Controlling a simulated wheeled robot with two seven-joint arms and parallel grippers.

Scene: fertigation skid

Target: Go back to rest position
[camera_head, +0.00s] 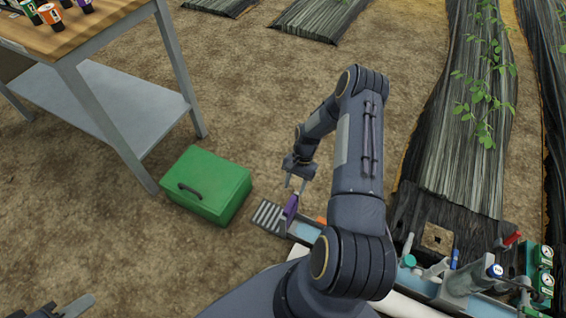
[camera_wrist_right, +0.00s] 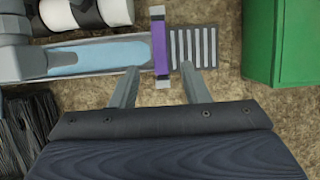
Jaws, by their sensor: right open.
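My right gripper (camera_head: 295,184) is open, with its fingers pointing down above the slotted end of the skid. In the right wrist view the gripper (camera_wrist_right: 160,82) has its fingertips spread wide. A purple piece (camera_head: 291,206) with pale ends stands just below the fingers in the head view. In the right wrist view the purple piece (camera_wrist_right: 160,46) lies in line with the gap, its near end between the fingertips; neither finger appears shut on it. Part of my left gripper (camera_head: 76,306) shows at the bottom left edge; its jaw opening is unclear.
A slotted grey grate (camera_head: 268,216) adjoins a blue-lined trough (camera_wrist_right: 98,58). A green box (camera_head: 208,184) stands on the soil to the left, near a table (camera_head: 120,100). Fittings and green-labelled units (camera_head: 541,272) crowd the right. Open soil lies beyond.

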